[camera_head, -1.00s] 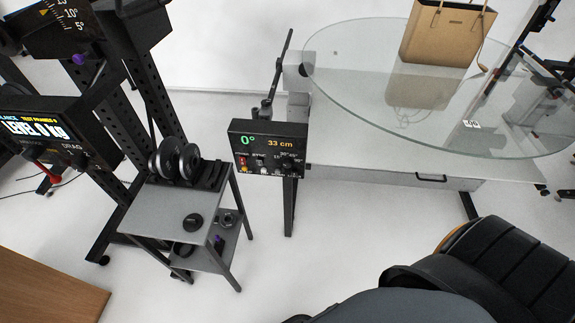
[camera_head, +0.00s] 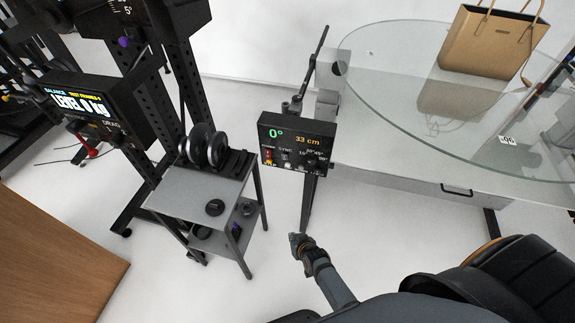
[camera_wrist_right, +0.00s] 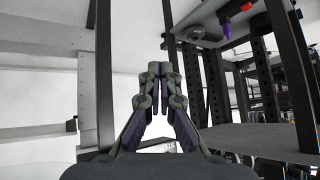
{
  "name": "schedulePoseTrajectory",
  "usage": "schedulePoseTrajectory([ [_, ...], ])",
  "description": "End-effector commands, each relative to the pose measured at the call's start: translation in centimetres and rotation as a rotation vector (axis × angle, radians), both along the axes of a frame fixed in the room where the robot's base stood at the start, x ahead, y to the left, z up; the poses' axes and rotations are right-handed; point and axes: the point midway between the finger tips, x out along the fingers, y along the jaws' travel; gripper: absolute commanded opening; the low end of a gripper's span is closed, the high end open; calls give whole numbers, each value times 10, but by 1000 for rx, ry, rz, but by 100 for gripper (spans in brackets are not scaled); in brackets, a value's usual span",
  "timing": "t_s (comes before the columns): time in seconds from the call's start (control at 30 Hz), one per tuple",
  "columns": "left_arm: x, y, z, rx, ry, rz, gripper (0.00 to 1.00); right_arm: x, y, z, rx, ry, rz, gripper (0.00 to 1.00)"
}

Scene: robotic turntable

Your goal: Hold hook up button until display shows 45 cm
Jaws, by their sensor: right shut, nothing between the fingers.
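The control box (camera_head: 296,143) hangs at the front left of the glass turntable (camera_head: 430,100) in the head view. Its display reads 0° and 33 cm, with small switches and knobs below; I cannot tell which one is the hook up button. My right gripper (camera_head: 299,240) is below the box and apart from it. In the right wrist view the right gripper (camera_wrist_right: 157,68) is shut and empty, its fingers pointing up the picture. The box is not clearly seen there. My left gripper is not in view.
A tan bag (camera_head: 490,42) stands on the glass. A small grey cart (camera_head: 185,190) with black discs is left of the box, beside a black rack with a lit display (camera_head: 85,103). A wooden surface (camera_head: 50,260) is at lower left. White floor lies between.

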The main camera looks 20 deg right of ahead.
Motion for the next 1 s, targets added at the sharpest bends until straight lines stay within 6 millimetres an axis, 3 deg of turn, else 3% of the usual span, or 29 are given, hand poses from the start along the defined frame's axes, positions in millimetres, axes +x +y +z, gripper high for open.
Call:
schedulePoseTrajectory([
  [0.03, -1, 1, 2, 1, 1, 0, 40, 22, 6, 29, 16, -59, -11, 0],
  [0.2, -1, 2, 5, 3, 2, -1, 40, 73, 16, 108, 56, -213, -44, 0],
  [0.3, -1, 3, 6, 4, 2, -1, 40, 89, 17, 140, 71, -272, -58, 0],
  [0.4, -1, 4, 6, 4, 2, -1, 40, 97, 17, 158, 79, -304, -66, 0],
  [0.83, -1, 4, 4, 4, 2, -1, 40, 102, 17, 163, 84, -317, -70, 0],
  [1.0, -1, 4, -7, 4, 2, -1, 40, 114, 8, 160, 80, -318, -67, 0],
])
